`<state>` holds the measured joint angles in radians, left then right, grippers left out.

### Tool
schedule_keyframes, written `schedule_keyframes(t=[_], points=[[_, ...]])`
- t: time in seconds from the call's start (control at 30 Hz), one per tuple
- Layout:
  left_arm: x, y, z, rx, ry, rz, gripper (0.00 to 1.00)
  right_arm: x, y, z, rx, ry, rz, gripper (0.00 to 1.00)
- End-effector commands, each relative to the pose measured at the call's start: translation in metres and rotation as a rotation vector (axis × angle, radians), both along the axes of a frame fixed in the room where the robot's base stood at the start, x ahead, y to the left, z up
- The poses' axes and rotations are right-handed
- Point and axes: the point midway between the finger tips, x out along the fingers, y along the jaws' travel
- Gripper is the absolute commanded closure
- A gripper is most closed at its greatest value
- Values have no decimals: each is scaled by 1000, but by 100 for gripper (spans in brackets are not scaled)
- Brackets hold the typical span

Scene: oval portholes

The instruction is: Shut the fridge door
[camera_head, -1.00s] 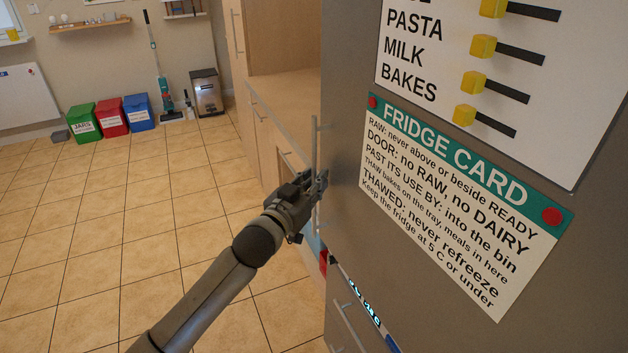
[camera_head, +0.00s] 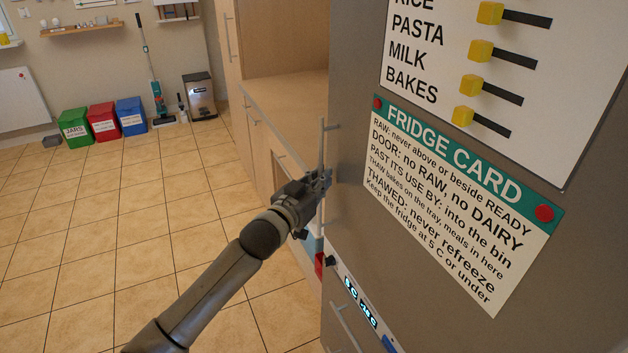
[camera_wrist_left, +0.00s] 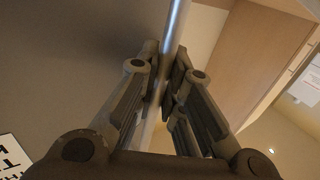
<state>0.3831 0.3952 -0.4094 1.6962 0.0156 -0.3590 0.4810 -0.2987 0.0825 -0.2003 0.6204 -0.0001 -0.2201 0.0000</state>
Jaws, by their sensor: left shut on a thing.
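The grey fridge door (camera_head: 350,60) fills the right side of the head view and carries the fridge card (camera_head: 460,205). Its upright metal handle (camera_head: 322,145) is on the door's left edge. My left gripper (camera_head: 322,182) is shut on the lower part of this handle. In the left wrist view the handle bar (camera_wrist_left: 176,25) runs between the two fingers of the gripper (camera_wrist_left: 165,75). I cannot tell whether a gap is left between door and fridge body. My right gripper is not in view.
A lit display panel (camera_head: 362,303) and a lower handle (camera_head: 345,325) are below the door. Wooden cabinets and a counter (camera_head: 285,115) stand beyond it. Green (camera_head: 75,128), red (camera_head: 103,124) and blue (camera_head: 131,116) bins stand by the far wall. The tiled floor at left is clear.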

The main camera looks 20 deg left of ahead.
Motion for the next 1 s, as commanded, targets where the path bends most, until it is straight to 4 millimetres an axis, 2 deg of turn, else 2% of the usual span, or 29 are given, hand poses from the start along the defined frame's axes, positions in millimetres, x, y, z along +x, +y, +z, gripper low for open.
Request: schedule_keyframes(t=[0.17, 0.2, 0.27, 0.67, 0.87, 1.0], points=[[0, -2, 5, -6, -10, -5, 100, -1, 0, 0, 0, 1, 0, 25], [0, -2, 5, -6, -10, -5, 88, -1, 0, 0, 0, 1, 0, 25], [0, -2, 5, -6, -10, -5, 81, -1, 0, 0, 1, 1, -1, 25], [-4, -1, 2, -4, -5, -3, 81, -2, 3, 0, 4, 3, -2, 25], [-26, 6, 2, -3, -6, -3, 81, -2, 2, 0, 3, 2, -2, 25], [-51, 13, 2, -3, -6, -3, 81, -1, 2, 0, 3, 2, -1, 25]])
